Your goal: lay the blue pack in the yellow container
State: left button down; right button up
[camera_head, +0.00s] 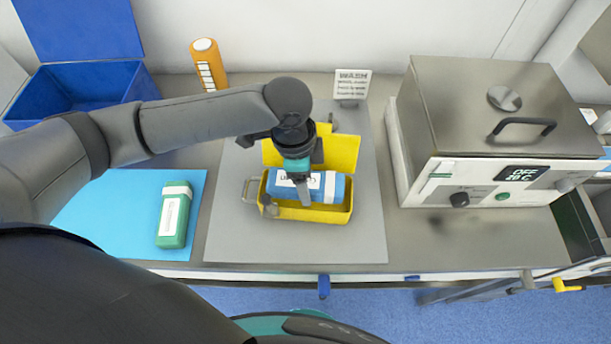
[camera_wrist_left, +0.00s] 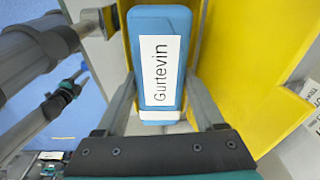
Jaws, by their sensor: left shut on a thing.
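The blue pack (camera_head: 317,187) has a white label and a white band. It sits in or just over the open yellow container (camera_head: 310,213), lying along its length; I cannot tell whether it touches the bottom. The yellow lid (camera_head: 342,152) stands open behind. My left gripper (camera_head: 303,198) reaches down from above and is shut on the pack. My right gripper is in neither view.
The container stands on a grey mat (camera_head: 230,235). A green pack (camera_head: 174,215) lies on a blue sheet (camera_head: 92,215) to the left. A blue bin (camera_head: 82,84), an orange cylinder (camera_head: 208,64) and a sign (camera_head: 352,84) stand behind. A metal device (camera_head: 490,120) stands at right.

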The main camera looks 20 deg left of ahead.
pick_arm(q)
grip_release()
dwell(0.7)
notch_tip(320, 180, up, 8)
jog(key=p, duration=0.9)
jog(key=shift+p, duration=0.4)
jog(key=shift+r+p, duration=0.8)
jog(key=shift+r, duration=0.25)
